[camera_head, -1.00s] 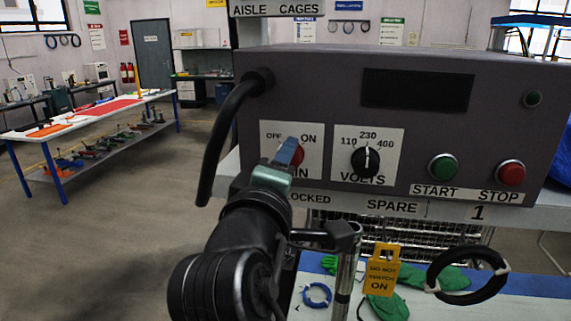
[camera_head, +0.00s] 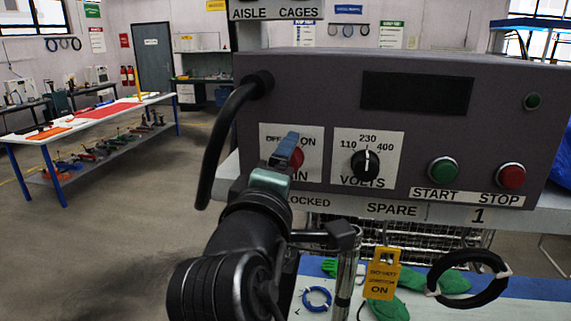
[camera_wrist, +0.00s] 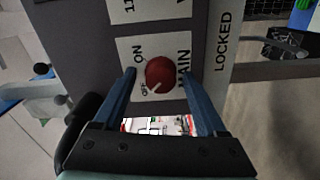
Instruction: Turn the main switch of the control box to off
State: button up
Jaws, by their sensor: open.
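The control box (camera_head: 330,105) is a dark grey case filling the right of the head view. Its main switch is a red round knob (camera_head: 297,158) on a white plate marked ON and OFF, partly covered by my gripper (camera_head: 288,150). In the wrist view the knob (camera_wrist: 160,75) shows whole, and its white mark points toward the OFF label. My gripper (camera_wrist: 158,73) is open, with one blue finger on each side of the knob. Whether the fingers touch it cannot be told.
Right of the switch are the black volts dial (camera_head: 365,164), the green start button (camera_head: 443,170) and the red stop button (camera_head: 511,177). A yellow tag (camera_head: 382,275) hangs below.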

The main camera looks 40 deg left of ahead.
jog(key=b+v, duration=0.7)
jog(key=v, duration=0.1)
jog(key=shift+f, duration=0.35)
jog(key=shift+s+d+b, duration=0.1)
jog(key=shift+d+b, duration=0.1)
jog(key=shift+b, duration=0.45)
jog(key=shift+r+b+v, duration=0.15)
jog(key=shift+b+v, duration=1)
jog(key=shift+r+b+v, duration=0.15)
jog(key=shift+b+v, duration=1)
